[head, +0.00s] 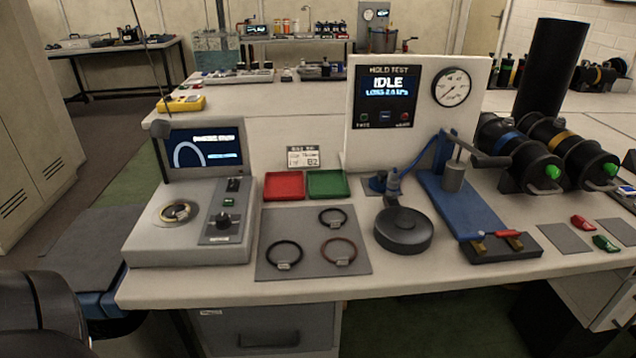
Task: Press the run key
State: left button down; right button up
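The hold test panel (385,96) stands upright at the back middle of the bench in the head view. Its screen reads IDLE with a loss line below. A small blue key (385,116) sits low on the panel between a green light (364,117) and a red light (405,117); its lettering is too small to read, so I cannot tell for sure that it is the run key. The grey tester (190,225) at left has a small green button (229,203) above a black knob (223,221). Neither gripper shows in the head view.
A grey mat (312,266) with several rings lies in front of red (284,186) and green (327,183) trays. A black disc (403,231) and a blue clamp stand (460,203) stand before the panel. Large black cylinders (515,155) lie at right.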

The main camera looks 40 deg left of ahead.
aim_at(229, 201)
jog(key=z, duration=0.7)
jog(key=k, duration=1)
jog(key=u, duration=1.1)
jog(key=i, duration=0.5)
jog(key=z, duration=0.05)
